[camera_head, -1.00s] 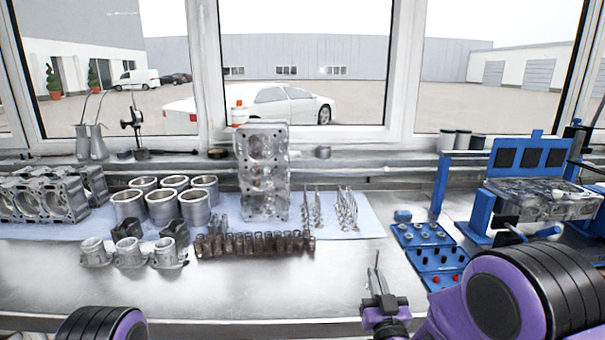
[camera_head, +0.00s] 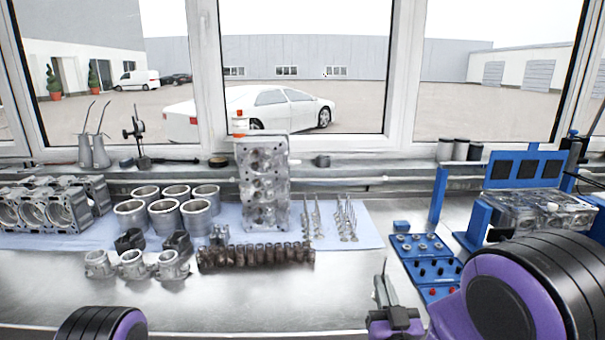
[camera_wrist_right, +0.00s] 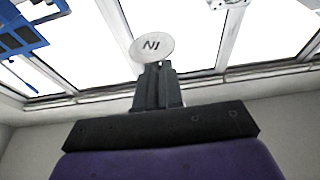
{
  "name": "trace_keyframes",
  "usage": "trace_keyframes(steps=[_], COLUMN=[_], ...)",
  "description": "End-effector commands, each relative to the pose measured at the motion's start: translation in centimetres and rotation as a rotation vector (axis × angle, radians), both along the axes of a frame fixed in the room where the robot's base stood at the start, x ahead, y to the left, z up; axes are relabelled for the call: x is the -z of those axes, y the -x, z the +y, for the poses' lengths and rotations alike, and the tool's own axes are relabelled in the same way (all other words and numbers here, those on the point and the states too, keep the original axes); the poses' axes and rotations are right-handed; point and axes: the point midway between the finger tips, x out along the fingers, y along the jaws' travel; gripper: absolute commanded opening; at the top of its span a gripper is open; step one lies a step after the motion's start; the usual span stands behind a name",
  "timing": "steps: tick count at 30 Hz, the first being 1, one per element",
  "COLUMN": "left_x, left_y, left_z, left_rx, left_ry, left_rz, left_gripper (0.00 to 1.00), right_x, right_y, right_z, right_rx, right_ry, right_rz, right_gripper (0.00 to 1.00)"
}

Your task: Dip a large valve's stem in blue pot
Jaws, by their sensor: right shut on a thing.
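My right gripper (camera_head: 384,291) is low in the head view, in front of the blue tray, with its fingers pointing up. It is shut on a large valve, whose round, pale head marked "IN" (camera_wrist_right: 152,47) shows at the fingertips in the right wrist view. The right gripper (camera_wrist_right: 158,78) hides most of the stem there. A small blue object (camera_head: 402,226), perhaps the blue pot, sits at the tray's back left; its opening cannot be made out. Other valves (camera_head: 346,222) stand upright in rows on the pale blue mat. My left gripper is out of view.
The blue tray (camera_head: 408,279) holds several small parts. Behind it on the right stands a blue fixture (camera_head: 479,220) with an engine block. A cylinder head (camera_head: 262,185), cylinder liners (camera_head: 165,216) and brown parts (camera_head: 255,257) fill the bench's middle and left.

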Motion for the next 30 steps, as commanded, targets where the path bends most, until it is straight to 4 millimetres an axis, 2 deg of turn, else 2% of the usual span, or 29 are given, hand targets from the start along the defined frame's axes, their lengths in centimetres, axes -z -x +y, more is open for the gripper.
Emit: trace_keyframes(steps=[1,13,24,26,30], left_x=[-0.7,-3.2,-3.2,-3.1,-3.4], left_y=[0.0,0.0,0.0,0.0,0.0], left_z=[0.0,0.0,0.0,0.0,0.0], left_rx=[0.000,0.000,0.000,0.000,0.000], left_ry=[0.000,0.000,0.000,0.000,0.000], left_rz=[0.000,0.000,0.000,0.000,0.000], left_gripper=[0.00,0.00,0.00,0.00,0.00], right_x=[-0.9,-4.5,-4.7,-4.6,-4.8], right_y=[0.6,4.7,5.2,5.2,5.2], right_z=[0.0,-0.2,-0.2,-0.2,-0.3], right_rx=[-0.001,0.000,0.002,0.001,0.004], right_ry=[0.001,0.001,-0.012,-0.080,-0.426], right_rz=[0.000,-0.001,0.000,0.003,0.015], right_gripper=[0.00,0.00,0.00,0.00,0.00])
